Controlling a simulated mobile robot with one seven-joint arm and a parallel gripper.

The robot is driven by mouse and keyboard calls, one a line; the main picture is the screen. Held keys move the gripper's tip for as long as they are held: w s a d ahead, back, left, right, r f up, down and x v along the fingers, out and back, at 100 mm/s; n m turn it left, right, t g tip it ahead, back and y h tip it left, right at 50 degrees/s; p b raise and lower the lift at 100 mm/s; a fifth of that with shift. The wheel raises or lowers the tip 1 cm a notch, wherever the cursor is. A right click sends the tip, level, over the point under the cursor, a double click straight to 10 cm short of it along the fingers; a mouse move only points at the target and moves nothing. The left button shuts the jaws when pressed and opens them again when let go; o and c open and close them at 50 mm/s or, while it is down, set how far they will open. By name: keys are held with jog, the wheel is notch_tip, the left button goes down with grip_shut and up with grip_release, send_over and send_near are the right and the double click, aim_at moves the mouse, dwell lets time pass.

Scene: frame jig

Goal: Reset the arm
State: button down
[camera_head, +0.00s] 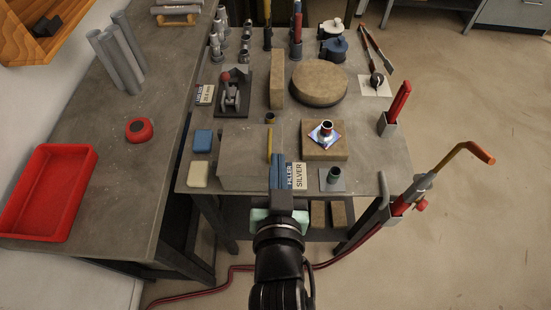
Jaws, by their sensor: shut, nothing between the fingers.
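My gripper (277,172) is in the lower middle of the head view, reaching toward the front edge of the workbench (215,183). Its narrow bluish fingers are together with nothing between them. They appear beside a "FILLER SILVER" label (297,176) and in front of a grey block (243,150). I cannot tell the fingers' height over the bench or whether they touch it. My dark arm comes up from the bottom edge of the view.
A brick (335,149) bears a small ring on foil. A grey plate with a short tube (332,180) is right of my gripper. A torch with an orange tip (465,155) juts from the bench's right side. A red tray (45,195) sits on the left counter.

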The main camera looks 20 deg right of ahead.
jog(key=shift+s, duration=0.1)
jog(key=w+a+r+n+t+y, duration=0.1)
jog(key=w+a+r+t, duration=0.15)
jog(key=r, duration=0.95)
jog(key=w+a+r+t, duration=0.1)
jog(key=w+r+t, duration=0.3)
jog(key=r, duration=0.8)
jog(key=s+a+r+n+t+y, duration=0.1)
jog(key=s+r+t, duration=0.1)
jog(key=r, duration=0.6)
jog(key=s+a+r+n+t+y, duration=0.1)
jog(key=s+a+r+t, duration=0.1)
jog(key=r, duration=0.6)
jog(key=s+a+r+n+t+y, duration=0.1)
jog(key=s+a+r+t, duration=0.1)
jog(key=r, duration=0.6)
jog(key=shift+s+a+r, duration=0.25)
jog(key=shift+s+r, duration=0.1)
jog(key=shift+s, duration=0.4)
jog(key=shift+t, duration=0.25)
